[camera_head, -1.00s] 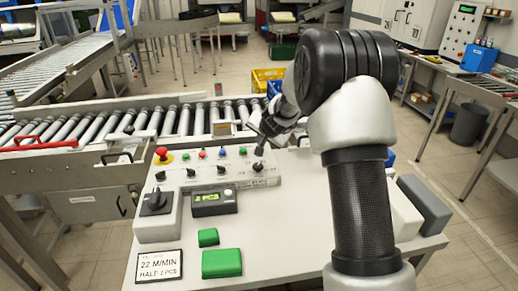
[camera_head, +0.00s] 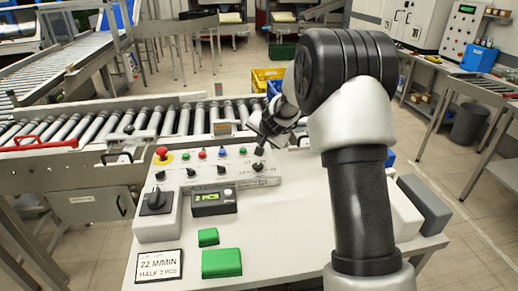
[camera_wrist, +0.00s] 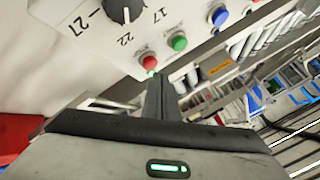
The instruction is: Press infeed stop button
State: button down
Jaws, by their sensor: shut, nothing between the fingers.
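A light control panel (camera_head: 235,170) stands on the white table, with a row of small coloured buttons (camera_head: 203,154) and black knobs below them. The button labels are too small to read, so I cannot tell which one is the infeed stop. My gripper (camera_head: 260,150) is over the panel's right end in the head view. In the wrist view my gripper (camera_wrist: 158,88) is shut and empty, its fingertips close to a red button (camera_wrist: 149,62). I cannot tell whether they touch. A green button (camera_wrist: 179,43) and a blue button (camera_wrist: 220,16) lie beyond.
A red mushroom button (camera_head: 161,154) is at the panel's left end. A roller conveyor (camera_head: 90,127) runs behind.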

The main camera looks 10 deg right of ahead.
jog(key=shift+f+b, duration=0.35)
jog(key=shift+f+b, duration=0.5)
jog(key=shift+b, duration=0.05)
dwell(0.6)
dwell(0.3)
jog(key=shift+r+p, duration=0.75)
jog(key=shift+r, duration=0.1)
jog(key=shift+r+p, duration=2.1)
jog(key=shift+r, duration=0.4)
